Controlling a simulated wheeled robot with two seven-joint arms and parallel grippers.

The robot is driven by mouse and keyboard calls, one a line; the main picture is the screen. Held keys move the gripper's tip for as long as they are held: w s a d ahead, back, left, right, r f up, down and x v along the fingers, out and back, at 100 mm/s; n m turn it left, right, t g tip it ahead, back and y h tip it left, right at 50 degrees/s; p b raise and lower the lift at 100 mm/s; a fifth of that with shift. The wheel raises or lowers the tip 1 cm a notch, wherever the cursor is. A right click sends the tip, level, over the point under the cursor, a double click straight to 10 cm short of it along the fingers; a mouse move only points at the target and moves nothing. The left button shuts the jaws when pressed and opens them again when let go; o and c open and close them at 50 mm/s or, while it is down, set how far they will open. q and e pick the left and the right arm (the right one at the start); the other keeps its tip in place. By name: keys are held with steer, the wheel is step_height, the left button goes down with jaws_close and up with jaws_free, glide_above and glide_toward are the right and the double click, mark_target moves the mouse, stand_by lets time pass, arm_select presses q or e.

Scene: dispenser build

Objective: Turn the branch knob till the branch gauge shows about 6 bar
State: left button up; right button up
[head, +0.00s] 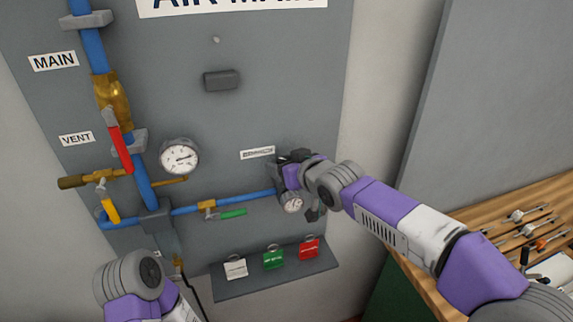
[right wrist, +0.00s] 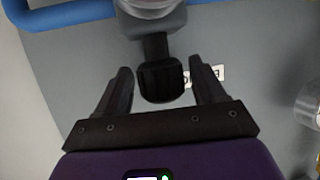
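The branch gauge (head: 291,202) is a small round white dial on the right end of the blue branch pipe; its reading is too small to tell. The black branch knob (right wrist: 160,80) shows in the right wrist view, just beside the gauge body (right wrist: 150,8). My right gripper (head: 292,160) is at the knob and hides it in the head view. In the right wrist view the right gripper (right wrist: 160,68) is open, with one finger on each side of the knob and a gap visible on both sides. My left arm is at the lower left; its gripper is not clearly visible.
The grey panel holds a larger gauge (head: 180,157), a red-handled valve (head: 120,148), a yellow handle (head: 109,206) and a green handle (head: 232,213). White, green and red tags hang above a low ledge (head: 275,282). A wooden bench (head: 510,215) with tools stands right.

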steer(key=v, duration=0.7)
steer(key=shift+s, duration=0.25)
steer(key=shift+d, duration=0.1)
